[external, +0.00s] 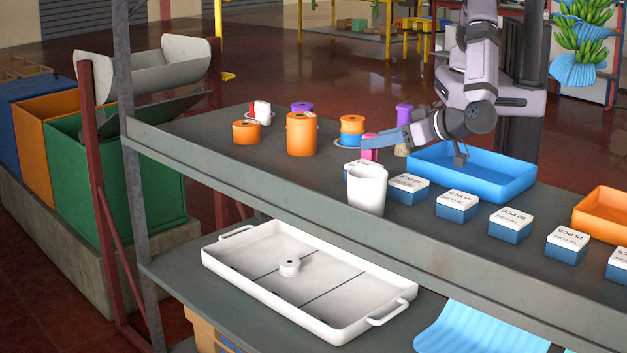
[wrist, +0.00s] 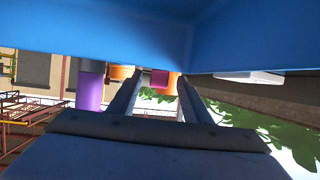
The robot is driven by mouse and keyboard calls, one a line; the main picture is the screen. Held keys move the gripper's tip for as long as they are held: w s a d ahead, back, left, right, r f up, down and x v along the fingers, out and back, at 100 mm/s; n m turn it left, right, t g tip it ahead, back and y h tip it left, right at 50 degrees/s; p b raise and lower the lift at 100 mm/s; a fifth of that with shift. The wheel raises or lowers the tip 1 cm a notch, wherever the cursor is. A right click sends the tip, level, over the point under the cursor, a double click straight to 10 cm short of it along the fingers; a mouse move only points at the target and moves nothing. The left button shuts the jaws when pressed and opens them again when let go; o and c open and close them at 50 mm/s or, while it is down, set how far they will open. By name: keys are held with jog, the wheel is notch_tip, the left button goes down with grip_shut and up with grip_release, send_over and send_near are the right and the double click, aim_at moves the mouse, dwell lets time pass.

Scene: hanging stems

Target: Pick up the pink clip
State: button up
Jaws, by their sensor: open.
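In the wrist view, the two fingers of my gripper (wrist: 160,79) stand apart. A small dark pink patch (wrist: 159,78), probably the clip, shows between the fingertips. Whether the fingers touch it cannot be told.
A white cup (external: 367,190) stands just in front, beside a row of blue-and-white boxes (external: 408,188). An orange-and-blue stack (external: 351,126) is close on the left. A blue tray (external: 480,172) lies under my arm. A purple-topped piece (external: 404,116) stands behind.

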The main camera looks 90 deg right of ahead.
aim_at(356, 158)
jog(key=shift+w+d, duration=0.2)
jog(key=shift+w, duration=0.05)
jog(key=shift+p+x, duration=0.6)
jog(key=shift+x, duration=0.2)
jog(key=shift+w+d+f+p, duration=0.2)
jog(key=shift+w+d+p, duration=0.15)
jog(key=shift+p, duration=0.25)
jog(key=p+x, duration=0.2)
jog(key=x, duration=0.1)
jog(key=shift+w+d+f, duration=0.25)
jog(key=shift+w+f, duration=0.1)
jog(key=shift+w, duration=0.1)
jog(key=shift+c, duration=0.4)
jog(key=c, duration=1.1)
